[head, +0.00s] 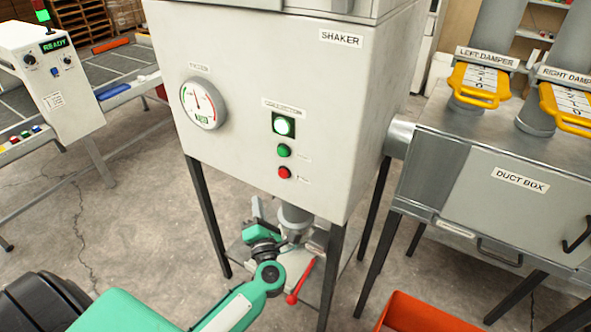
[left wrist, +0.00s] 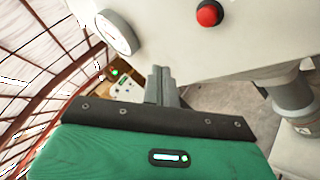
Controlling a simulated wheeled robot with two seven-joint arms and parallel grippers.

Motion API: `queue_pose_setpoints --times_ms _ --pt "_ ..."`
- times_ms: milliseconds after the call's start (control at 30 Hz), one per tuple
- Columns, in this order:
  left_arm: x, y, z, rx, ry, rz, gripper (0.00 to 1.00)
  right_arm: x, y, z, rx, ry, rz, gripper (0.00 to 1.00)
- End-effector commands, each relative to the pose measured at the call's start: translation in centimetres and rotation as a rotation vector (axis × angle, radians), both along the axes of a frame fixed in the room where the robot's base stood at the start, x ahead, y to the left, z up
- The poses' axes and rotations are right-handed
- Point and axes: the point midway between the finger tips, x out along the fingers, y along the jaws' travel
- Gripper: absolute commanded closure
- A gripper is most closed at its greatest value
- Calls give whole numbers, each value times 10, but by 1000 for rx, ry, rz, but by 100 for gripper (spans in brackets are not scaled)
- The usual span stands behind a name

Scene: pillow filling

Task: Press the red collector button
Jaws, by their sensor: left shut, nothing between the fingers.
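The red collector button (head: 284,173) is on the front of the white SHAKER cabinet (head: 330,120), below a green button (head: 284,150) and a lit green indicator (head: 284,126). In the left wrist view the red button (left wrist: 209,14) is at the top, up and right of my fingertips and apart from them. My left gripper (head: 257,208) is low in front of the cabinet's underside, below the red button. It also shows in the left wrist view (left wrist: 161,72), with its grey fingers shut and empty. My right gripper is not in view.
A gauge (head: 204,104) is on the cabinet's left front. A red-handled lever (head: 301,283) is below the cabinet, beside my left wrist. The duct box (head: 500,186) with yellow-handled dampers stands right. An orange bin (head: 420,316) is at the bottom. The floor left of the cabinet is open.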

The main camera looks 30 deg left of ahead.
Motion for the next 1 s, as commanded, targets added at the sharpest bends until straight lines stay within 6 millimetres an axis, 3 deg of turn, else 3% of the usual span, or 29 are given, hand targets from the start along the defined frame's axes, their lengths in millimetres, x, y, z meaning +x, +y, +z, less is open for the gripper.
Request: queue_pose_setpoints --times_ms 467,1000 --pt "5 0 1 -7 -6 2 100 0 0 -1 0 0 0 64" --pt "73 -5 0 -6 -5 2 100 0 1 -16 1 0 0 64"
